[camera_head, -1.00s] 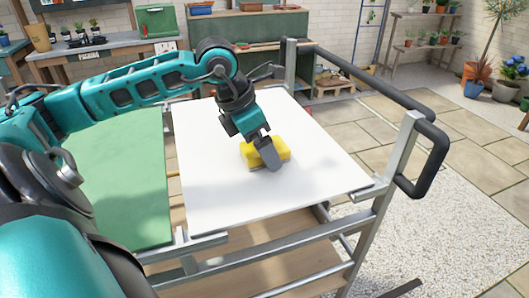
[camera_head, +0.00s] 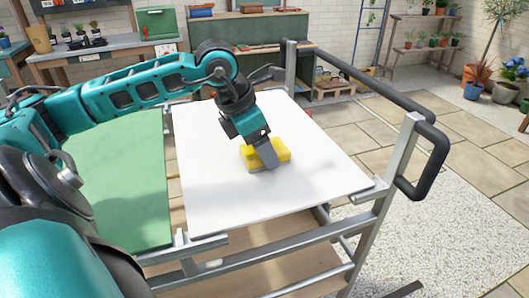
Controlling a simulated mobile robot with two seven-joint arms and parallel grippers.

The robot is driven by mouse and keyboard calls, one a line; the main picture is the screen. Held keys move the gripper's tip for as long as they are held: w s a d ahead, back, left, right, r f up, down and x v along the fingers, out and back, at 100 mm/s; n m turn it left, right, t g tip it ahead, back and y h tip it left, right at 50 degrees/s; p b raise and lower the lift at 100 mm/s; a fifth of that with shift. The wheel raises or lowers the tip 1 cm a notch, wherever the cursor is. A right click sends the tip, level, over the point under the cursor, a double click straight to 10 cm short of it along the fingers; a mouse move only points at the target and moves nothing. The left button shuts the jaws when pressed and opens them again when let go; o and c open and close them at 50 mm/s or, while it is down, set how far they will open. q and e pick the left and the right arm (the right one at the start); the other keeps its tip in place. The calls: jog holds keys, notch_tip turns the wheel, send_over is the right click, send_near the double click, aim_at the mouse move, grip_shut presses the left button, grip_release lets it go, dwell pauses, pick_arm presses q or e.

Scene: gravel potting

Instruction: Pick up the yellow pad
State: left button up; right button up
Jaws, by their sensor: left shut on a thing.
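The yellow pad (camera_head: 281,149) is a small block with a thin grey layer under it. It is at the white board (camera_head: 215,190) on the cart, right of the board's middle. My left gripper (camera_head: 267,158) reaches down over the pad from the upper left. It is shut on the pad, with a grey finger across the pad's near side. The far finger is hidden. I cannot tell whether the pad touches the board or is just above it. My right gripper is not in view.
A green mat (camera_head: 120,180) lies left of the white board. The cart's metal rails and black handle (camera_head: 432,160) stand at the right. Most of the white board is bare. A workbench (camera_head: 95,55) and shelves with pots are at the back.

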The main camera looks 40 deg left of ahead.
pick_arm(q)
jog(key=shift+r, duration=0.1)
jog(key=shift+r+p, duration=0.4)
jog(key=shift+p, duration=0.2)
notch_tip(320, 180, up, 20)
jog(key=p, duration=0.5)
jog(key=shift+f, duration=0.2)
